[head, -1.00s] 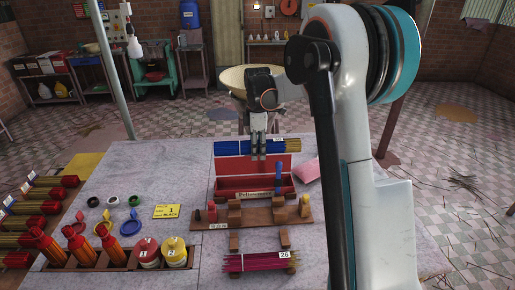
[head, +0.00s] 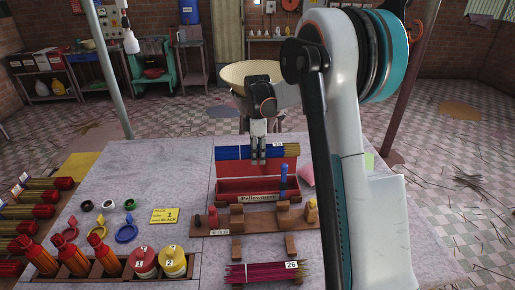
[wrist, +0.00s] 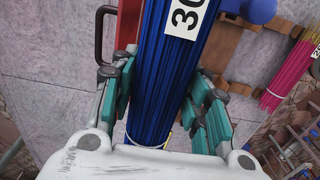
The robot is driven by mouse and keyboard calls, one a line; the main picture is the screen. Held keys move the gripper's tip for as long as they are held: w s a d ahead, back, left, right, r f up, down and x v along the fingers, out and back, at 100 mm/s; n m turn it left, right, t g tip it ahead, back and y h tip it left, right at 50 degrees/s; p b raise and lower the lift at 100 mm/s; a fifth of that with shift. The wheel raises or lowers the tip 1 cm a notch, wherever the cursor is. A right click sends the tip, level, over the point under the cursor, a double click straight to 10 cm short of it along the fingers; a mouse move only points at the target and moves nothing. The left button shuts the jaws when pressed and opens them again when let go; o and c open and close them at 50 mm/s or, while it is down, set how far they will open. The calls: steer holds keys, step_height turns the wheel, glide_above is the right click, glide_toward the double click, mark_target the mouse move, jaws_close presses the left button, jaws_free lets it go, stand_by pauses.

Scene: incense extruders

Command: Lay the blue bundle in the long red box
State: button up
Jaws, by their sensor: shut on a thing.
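My gripper (head: 258,152) is shut on the blue bundle (head: 232,153), which lies level with its blue part to the left and tan sticks to the right. The bundle also fills the middle of the wrist view (wrist: 165,75), between the teal finger pads, with a white label reading 30. In the head view the bundle appears above the long red box (head: 232,197), in front of its raised red lid.
A wooden rack (head: 250,222) with pegs stands just in front of the box. A tall blue peg (head: 283,179) rises before the box's right part. A magenta bundle (head: 262,272) lies nearer. A pink packet (head: 307,172) is right of the box. Bottles and jars (head: 173,262) stand front left.

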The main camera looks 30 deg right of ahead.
steer(key=b, duration=0.6)
glide_toward(258, 179)
steer(key=shift+s+a+f, duration=0.3)
steer(key=shift+s+f, duration=0.25)
steer(key=shift+f, duration=0.55)
steer(key=shift+s+a+f, duration=0.35)
steer(key=shift+s+f, duration=0.15)
steer(key=shift+f, duration=0.6)
steer(key=shift+s+a+f, duration=0.3)
steer(key=shift+s+f, duration=0.25)
steer(key=shift+f, duration=0.55)
steer(key=o, duration=0.9)
step_height(258, 179, up, 8)
steer(key=p, duration=0.4)
steer(key=shift+p, duration=0.35)
